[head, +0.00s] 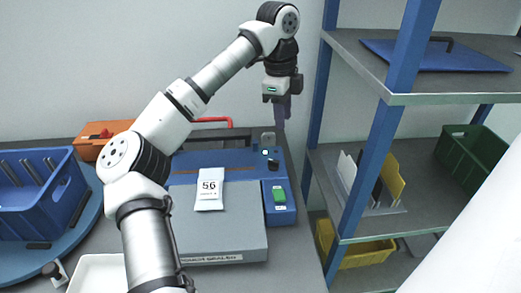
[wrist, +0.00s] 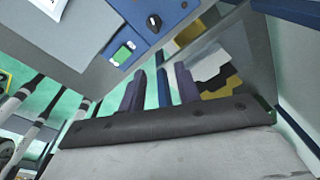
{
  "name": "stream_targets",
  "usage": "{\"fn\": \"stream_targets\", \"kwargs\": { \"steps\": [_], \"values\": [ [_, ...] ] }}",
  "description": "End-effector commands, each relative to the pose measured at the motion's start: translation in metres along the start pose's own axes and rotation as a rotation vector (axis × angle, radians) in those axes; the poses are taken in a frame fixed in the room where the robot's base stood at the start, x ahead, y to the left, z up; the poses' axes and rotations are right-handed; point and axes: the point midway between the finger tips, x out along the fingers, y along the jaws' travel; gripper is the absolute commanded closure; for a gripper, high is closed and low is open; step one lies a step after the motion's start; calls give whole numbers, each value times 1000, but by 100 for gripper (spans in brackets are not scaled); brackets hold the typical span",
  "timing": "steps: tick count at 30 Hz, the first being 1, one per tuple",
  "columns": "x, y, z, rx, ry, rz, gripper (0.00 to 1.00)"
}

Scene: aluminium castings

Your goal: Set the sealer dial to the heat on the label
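The sealer (head: 222,225) is a grey and blue machine on the bench. Its black dial (head: 272,165) sits on the blue right-hand panel, behind a green switch (head: 279,194). The dial also shows in the wrist view (wrist: 154,22), with a light mark on it; its setting is too small to read. A white label (head: 209,189) reading "56" lies on the sealer's top. My gripper (head: 282,118) points down, above and behind the dial, touching nothing. In the wrist view my gripper (wrist: 160,88) has its two purple-grey fingers apart with nothing held between them.
A shelf rack with blue posts (head: 382,120) stands close on the right, holding a green crate (head: 475,160), a file holder and a yellow bin (head: 345,248). A blue crate (head: 35,200) is at the left. An orange case (head: 100,138) stands at the back.

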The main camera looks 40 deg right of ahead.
Motion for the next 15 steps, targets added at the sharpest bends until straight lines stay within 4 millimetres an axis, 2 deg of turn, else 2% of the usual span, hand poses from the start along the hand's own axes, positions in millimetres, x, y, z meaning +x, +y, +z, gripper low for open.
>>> {"fn": "stream_targets", "kwargs": {
  "steps": [3, 8, 15],
  "values": [
    [3, 0, 9, -64, -73, 32, 67],
    [10, 0, 12, -84, -92, 43, 67],
    [44, 2, 15, -80, -85, 44, 67]
  ]
}}
